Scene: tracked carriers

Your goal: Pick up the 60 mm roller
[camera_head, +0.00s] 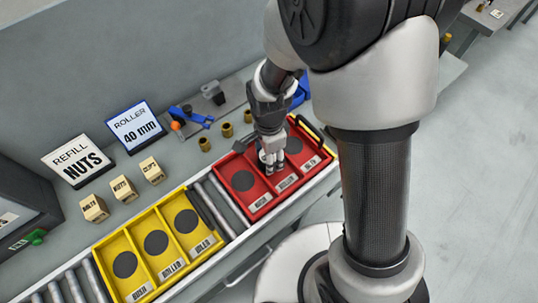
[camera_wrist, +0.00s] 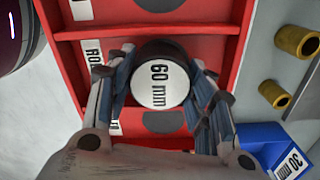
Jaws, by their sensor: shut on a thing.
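The 60 mm roller (camera_wrist: 160,84) shows its white end face with "60 mm" and a dark rim in the wrist view. My gripper (camera_head: 272,164) is shut on it, with one finger on each side of the roller (camera_wrist: 158,74). It is over the middle part of the red carrier (camera_head: 238,204), near the "ROLLER" label, which is partly covered in the wrist view. The roller is mostly hidden behind my fingers in the head view. I cannot tell whether it touches the carrier floor.
A yellow carrier (camera_head: 157,212) with dark round pads stands left of the red one on the roller track. Signs read "REFILL NUTS" (camera_head: 77,161) and "ROLLER 40 mm" (camera_head: 135,127). Brass bushings (camera_wrist: 274,94) and a blue "30 mm" bin (camera_wrist: 262,136) are close beside the red carrier.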

